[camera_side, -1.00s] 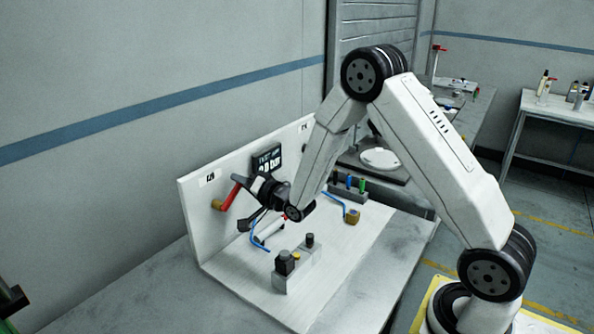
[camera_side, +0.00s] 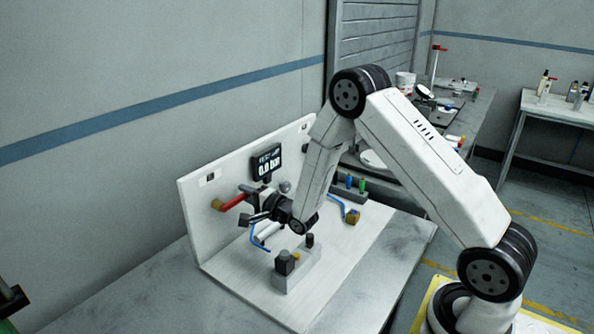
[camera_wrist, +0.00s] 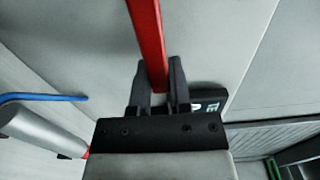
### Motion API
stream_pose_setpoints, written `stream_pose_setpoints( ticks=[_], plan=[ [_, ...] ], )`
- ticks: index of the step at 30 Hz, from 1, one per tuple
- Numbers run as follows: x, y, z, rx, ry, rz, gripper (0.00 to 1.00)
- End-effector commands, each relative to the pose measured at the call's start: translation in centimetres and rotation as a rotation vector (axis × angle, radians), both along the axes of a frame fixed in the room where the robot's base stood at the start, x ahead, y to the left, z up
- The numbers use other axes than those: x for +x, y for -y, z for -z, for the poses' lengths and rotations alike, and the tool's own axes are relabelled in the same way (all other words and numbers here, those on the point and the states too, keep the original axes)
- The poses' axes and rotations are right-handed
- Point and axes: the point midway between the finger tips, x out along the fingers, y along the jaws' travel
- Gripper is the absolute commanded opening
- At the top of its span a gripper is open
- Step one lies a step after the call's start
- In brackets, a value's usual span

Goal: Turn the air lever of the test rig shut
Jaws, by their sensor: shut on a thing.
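The air lever (camera_side: 232,201) is a red bar on a brass valve (camera_side: 216,205) at the left of the white upright panel. It lies close to level along the panel, its free end to the right. My gripper (camera_side: 246,204) is shut on the lever near that end. In the wrist view the red lever (camera_wrist: 147,40) runs between the two dark fingers of my gripper (camera_wrist: 160,72). The dark pressure display (camera_side: 266,163) on the panel reads 0.0 bar.
A blue hose (camera_side: 256,240) and a grey cylinder (camera_side: 268,233) lie just below my gripper. A grey block with dark knobs (camera_side: 293,275) stands on the white base in front. A rack with coloured pieces (camera_side: 350,188) is at the right.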

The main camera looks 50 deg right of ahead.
Motion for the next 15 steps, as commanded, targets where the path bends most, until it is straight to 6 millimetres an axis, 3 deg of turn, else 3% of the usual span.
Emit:
stream_pose_setpoints(
  ticks=[9,10,12,13,15],
  plan=[
    [-0.14,0.01,0.32,0.009,-0.008,0.001,0.00],
    [-0.15,0.01,0.32,0.008,-0.009,0.002,0.27],
    [-0.15,0.01,0.32,0.008,-0.009,0.001,0.49],
    [-0.15,0.01,0.31,0.008,-0.008,0.001,0.58],
    [-0.13,0.01,0.27,0.007,-0.007,0.001,0.59]
  ],
)
